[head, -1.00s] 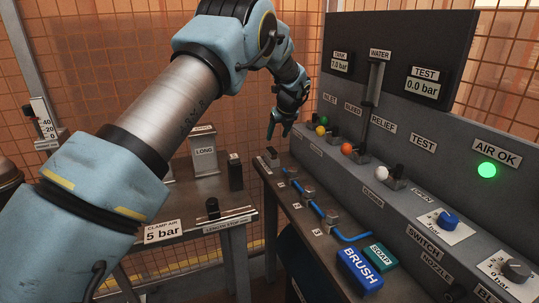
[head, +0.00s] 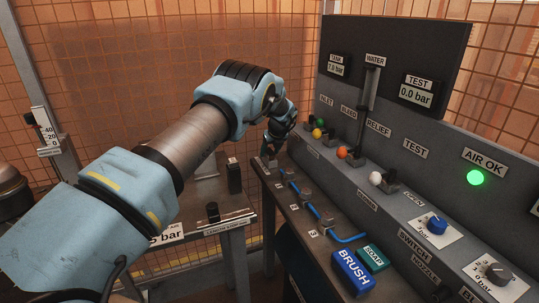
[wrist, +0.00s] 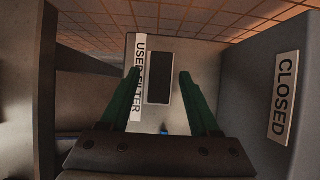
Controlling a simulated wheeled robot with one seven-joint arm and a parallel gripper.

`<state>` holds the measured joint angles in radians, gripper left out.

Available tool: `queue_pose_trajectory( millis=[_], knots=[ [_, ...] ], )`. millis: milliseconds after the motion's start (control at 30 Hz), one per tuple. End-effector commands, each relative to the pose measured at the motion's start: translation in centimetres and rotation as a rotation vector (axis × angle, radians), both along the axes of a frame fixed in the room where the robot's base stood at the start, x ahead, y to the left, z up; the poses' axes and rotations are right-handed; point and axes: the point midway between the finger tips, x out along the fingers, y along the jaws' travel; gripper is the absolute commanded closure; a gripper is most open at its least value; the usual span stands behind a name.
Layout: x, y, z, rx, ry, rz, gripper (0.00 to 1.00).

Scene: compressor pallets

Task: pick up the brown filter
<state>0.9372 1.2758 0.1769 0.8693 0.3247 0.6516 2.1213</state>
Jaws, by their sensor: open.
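I cannot make out a brown filter for certain in either view. In the wrist view, a pale panel labelled USED FILTER (wrist: 138,75) has a dark upright rectangle (wrist: 159,78) beside the label. I cannot tell whether it is an opening or a dark part. My gripper (wrist: 160,76) is open, its green fingers on either side of that rectangle, with nothing visibly held. In the head view my gripper (head: 268,152) is small, over the far end of the dark bench, and hides what is beneath it.
The dark bench (head: 310,243) carries blue piping, a BRUSH block (head: 352,272) and a SOAP block (head: 373,258). The valve panel (head: 420,190) rises along its right. A grey wall with a CLOSED label (wrist: 285,95) stands close on the right in the wrist view.

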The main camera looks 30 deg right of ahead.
Motion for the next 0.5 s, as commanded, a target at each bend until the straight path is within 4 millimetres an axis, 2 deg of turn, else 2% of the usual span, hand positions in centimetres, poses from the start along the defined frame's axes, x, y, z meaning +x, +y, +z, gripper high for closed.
queue_pose_trajectory(
  millis=[267,500],
  knots=[
    [0.08,-0.02,-0.17,0.000,0.000,0.000,0.39],
    [0.06,-0.03,-0.15,0.000,0.000,0.000,0.66]
  ],
)
